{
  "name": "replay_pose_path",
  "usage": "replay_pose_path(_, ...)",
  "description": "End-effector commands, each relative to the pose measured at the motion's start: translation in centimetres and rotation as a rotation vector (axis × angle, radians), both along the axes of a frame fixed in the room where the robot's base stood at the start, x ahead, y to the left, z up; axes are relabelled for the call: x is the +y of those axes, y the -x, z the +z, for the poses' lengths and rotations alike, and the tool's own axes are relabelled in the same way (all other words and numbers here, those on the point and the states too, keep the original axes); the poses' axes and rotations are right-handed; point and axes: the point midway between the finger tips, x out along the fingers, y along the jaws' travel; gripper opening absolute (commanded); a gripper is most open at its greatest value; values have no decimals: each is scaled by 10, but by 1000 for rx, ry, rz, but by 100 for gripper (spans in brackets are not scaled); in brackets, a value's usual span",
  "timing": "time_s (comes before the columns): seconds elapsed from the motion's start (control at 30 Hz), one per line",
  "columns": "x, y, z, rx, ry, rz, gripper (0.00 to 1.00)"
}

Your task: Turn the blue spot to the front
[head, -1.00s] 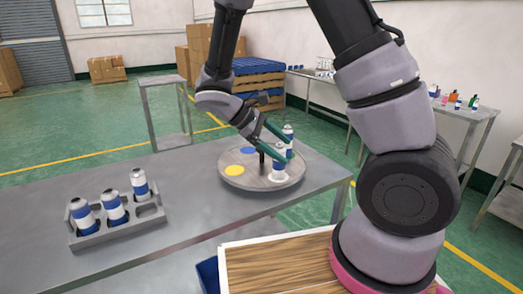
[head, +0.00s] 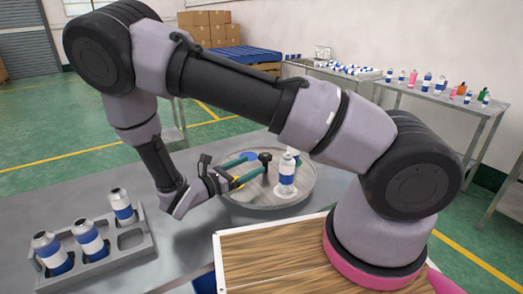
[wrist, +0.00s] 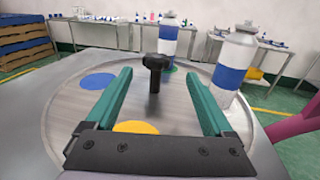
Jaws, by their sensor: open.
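A round grey turntable (head: 270,200) stands on the metal table, with a black knob (head: 265,158) on a post at its middle. The blue spot (head: 252,156) is at the turntable's far left; it also shows in the wrist view (wrist: 97,81). A yellow spot (wrist: 136,127) lies at the near side, partly under my gripper. A white and blue can (head: 287,176) stands on the right side, and a second can (wrist: 168,45) stands farther back on a green spot. My gripper (head: 248,170) is open, its green fingers reaching over the turntable toward the knob, which stands between and beyond the fingertips in the wrist view.
A grey rack (head: 132,238) on the table's left holds three blue and white cans and has an empty slot. A wooden-topped surface (head: 270,250) lies in front of the arm. Side tables with bottles stand far right.

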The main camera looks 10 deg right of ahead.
Motion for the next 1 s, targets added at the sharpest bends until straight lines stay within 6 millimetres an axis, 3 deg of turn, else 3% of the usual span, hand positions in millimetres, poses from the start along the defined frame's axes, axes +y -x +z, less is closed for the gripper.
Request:
replay_pose_path(0.17, -10, -6, -1, 2, 11, 6, 86)
replay_pose_path(0.6, -61, -34, -1, 2, 8, 5, 86)
replay_pose_path(0.93, -65, -37, -1, 1, 8, 6, 86)
replay_pose_path(1.0, -65, -37, -1, 1, 8, 6, 60)
